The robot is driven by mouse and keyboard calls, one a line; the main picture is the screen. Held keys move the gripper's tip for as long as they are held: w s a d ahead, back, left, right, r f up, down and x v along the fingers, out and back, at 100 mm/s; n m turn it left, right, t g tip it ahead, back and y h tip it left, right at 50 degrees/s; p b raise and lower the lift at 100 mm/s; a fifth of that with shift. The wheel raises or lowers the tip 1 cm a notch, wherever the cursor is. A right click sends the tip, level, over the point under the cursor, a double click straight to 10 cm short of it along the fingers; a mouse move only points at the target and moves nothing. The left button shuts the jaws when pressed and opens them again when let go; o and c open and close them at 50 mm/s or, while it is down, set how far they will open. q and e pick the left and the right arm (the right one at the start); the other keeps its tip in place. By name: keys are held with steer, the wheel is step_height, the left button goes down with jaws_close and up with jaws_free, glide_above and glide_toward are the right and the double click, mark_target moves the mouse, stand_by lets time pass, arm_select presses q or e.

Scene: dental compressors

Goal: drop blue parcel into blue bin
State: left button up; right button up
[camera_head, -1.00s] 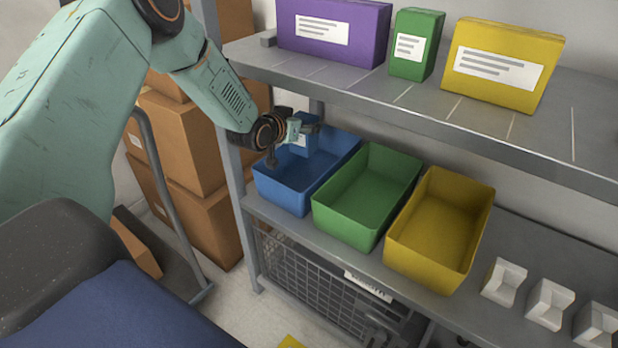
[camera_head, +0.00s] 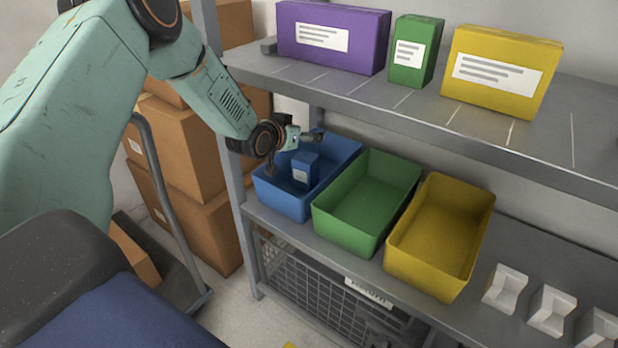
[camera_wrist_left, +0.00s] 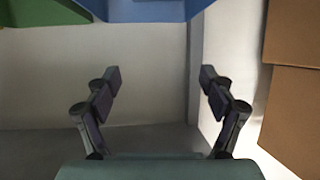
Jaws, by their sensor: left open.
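The blue parcel (camera_head: 305,169), a small box with a white label, is upright within the blue bin (camera_head: 290,206). I cannot tell whether it rests on the bin's floor. My left gripper (camera_head: 292,152) is over the bin, its fingers spread apart on either side above the parcel and no longer around it. In the left wrist view the fingers (camera_wrist_left: 160,79) are wide apart with nothing between them. Blue surfaces show at the top edge there. My right gripper is not in view.
A green bin (camera_head: 348,226) and a yellow bin (camera_head: 425,262) stand to the right on the same shelf. The upper shelf (camera_head: 400,98) holds purple, green and yellow parcels. Its post stands close to my left arm. Cardboard boxes (camera_head: 180,145) are stacked at the left.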

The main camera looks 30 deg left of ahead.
arm_select(q)
steer(key=v, duration=1.1)
steer(key=shift+s, duration=0.3)
steer(key=shift+r, duration=0.1)
steer(key=shift+w, duration=0.15)
steer(key=shift+x, duration=5.9)
